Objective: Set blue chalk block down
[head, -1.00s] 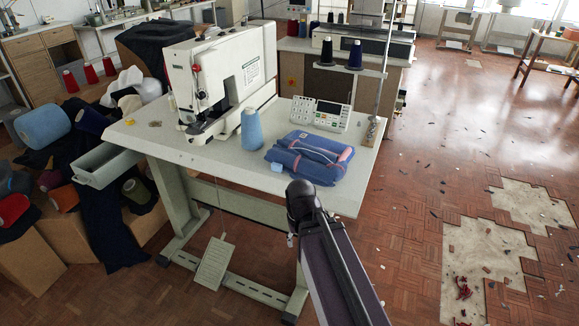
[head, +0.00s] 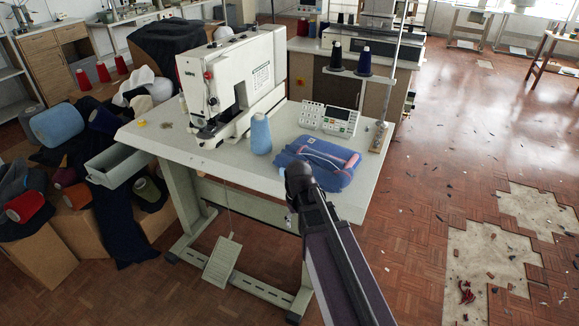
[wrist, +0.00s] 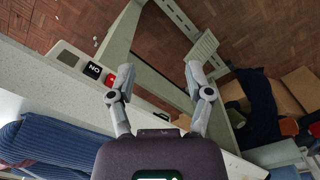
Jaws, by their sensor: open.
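I cannot make out the blue chalk block in either view now. In the head view my dark arm covers the spot by the folded blue garment (head: 325,165) at the table's front. In the wrist view my gripper (wrist: 158,72) has both grey fingers spread apart, with nothing held between them. The fingers are over the table's front edge, with the floor showing beyond. The garment also shows in the wrist view (wrist: 60,148), at the lower left.
The sewing table (head: 225,165) carries a white buttonhole machine (head: 262,75), a blue thread cone (head: 260,134) and a control panel (head: 330,118). A thin stand rises at its right. A grey tray (head: 118,166) and cones crowd the left. Floor at right is open, with damaged patches.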

